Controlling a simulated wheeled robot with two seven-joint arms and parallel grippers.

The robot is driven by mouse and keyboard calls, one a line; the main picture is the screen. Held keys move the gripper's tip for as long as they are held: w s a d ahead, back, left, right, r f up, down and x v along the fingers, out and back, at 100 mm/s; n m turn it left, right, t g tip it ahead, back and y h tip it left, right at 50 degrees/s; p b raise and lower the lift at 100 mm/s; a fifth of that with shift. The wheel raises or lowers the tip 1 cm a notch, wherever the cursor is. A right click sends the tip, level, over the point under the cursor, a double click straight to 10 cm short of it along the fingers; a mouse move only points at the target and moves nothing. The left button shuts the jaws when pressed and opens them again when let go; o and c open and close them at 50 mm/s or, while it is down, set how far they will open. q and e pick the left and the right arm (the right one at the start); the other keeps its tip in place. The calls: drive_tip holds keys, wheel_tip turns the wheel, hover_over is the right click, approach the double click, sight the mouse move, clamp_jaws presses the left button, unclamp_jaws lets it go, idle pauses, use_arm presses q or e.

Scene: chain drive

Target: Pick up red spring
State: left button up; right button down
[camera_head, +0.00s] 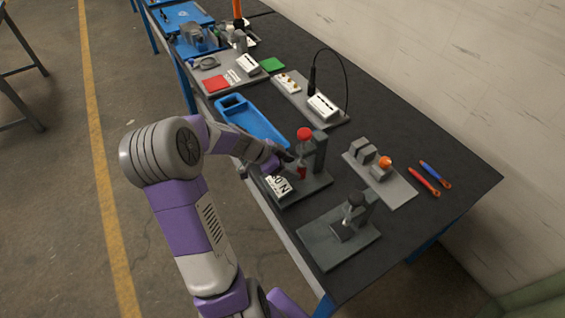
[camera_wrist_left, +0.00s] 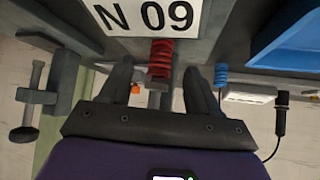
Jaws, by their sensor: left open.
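The red spring (camera_wrist_left: 161,58) shows in the left wrist view below the white "N 09" plate, around or in front of a grey post. It also shows in the head view (camera_head: 302,172), upright in a dark grey stand with a round red knob (camera_head: 304,134) above it. My left gripper (camera_wrist_left: 160,80) is open, and its two dark fingers lie to either side of the spring's line, with gaps on both sides. In the head view, my left gripper (camera_head: 284,160) is at the spring's left, partly covering the stand. My right gripper is not in view.
A blue tray (camera_head: 255,125) lies behind the left arm. A second grey stand (camera_head: 338,238) is nearer the front. A grey holder with an orange part (camera_head: 385,162) and red (camera_head: 424,181) and blue (camera_head: 436,174) tools lie to the right. The right table end is clear.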

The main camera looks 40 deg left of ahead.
sight(298, 170)
use_arm(q)
drive_tip(key=shift+x, duration=2)
drive_tip(key=shift+c, duration=0.3)
drive_tip(key=c, duration=1)
drive_tip(key=shift+d, duration=0.1)
